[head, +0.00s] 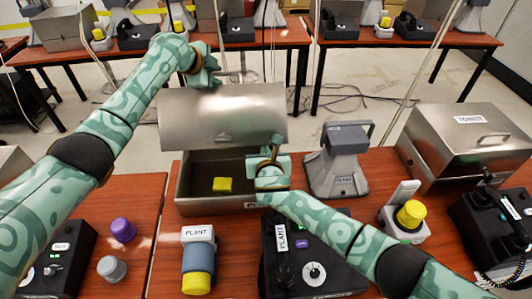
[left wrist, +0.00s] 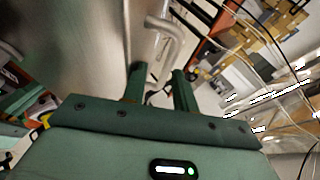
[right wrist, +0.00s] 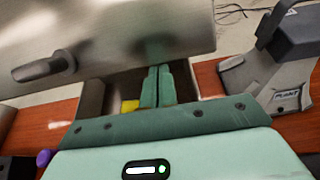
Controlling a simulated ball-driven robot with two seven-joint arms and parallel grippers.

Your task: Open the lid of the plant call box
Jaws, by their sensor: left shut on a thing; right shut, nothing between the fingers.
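The plant call box (head: 188,190) is a metal box on the middle table. My left gripper (head: 210,72) is at the top of the lid, shut on the lid's bent metal handle (left wrist: 172,40). My right gripper (head: 272,150) is shut and empty, over the right front part of the box opening. Its closed fingers (right wrist: 157,82) show below the lid (right wrist: 110,30) in the right wrist view.
In front are a black phone (head: 310,265) labelled PLANT and a blue-and-yellow cylinder (head: 198,260). Purple (head: 122,230) and grey knobs are at left.

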